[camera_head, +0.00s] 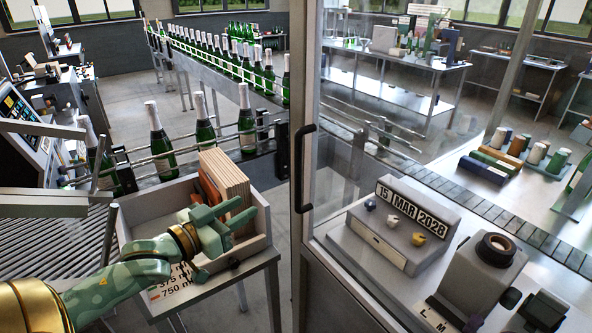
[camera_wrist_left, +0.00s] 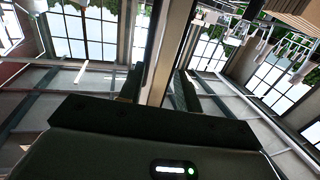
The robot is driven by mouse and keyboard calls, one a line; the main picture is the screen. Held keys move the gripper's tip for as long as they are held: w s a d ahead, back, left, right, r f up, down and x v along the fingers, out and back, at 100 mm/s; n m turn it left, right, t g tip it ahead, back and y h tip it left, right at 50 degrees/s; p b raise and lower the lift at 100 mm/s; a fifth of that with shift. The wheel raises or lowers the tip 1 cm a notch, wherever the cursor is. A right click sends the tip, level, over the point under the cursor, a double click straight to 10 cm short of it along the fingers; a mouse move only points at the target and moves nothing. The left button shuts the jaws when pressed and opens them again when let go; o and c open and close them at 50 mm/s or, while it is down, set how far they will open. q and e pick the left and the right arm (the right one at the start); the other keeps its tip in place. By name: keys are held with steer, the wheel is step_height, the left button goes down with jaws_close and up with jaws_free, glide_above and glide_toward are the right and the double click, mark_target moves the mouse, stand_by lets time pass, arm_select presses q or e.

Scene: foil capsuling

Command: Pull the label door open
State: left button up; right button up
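The label door is a tall clear glass panel in a grey metal frame, with a black bar handle (camera_head: 299,168) on its left edge. The door (camera_head: 345,120) stands upright in front of the label station, and I cannot tell whether it is fully shut. My left gripper (camera_head: 246,210), green with gold bands, is left of and below the handle, apart from it, above a grey bin. In the left wrist view its two dark fingers (camera_wrist_left: 158,90) are spread apart with no object clearly between them. My right gripper is in neither view.
The grey bin (camera_head: 135,228) holding upright brown boards (camera_head: 228,185) stands left of the door. Bottles (camera_head: 159,140) line the conveyor behind it. Behind the glass are a date block (camera_head: 411,210) reading 15 MAR 2028 and a grey device (camera_head: 478,280).

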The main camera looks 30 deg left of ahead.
mark_target(296, 173)
arm_select(q)
steer(key=shift+h, duration=0.3)
steer(key=w+d, duration=0.1)
steer(key=w, duration=0.4)
steer(key=w+d+r, duration=0.1)
steer(key=w+d, duration=0.1)
steer(key=w, duration=0.3)
steer(key=w+d+r, duration=0.1)
steer(key=w, duration=0.4)
steer(key=shift+w+d+r, duration=0.2)
steer(key=shift+w+d, duration=0.05)
steer(key=shift+w, duration=0.1)
jaws_close()
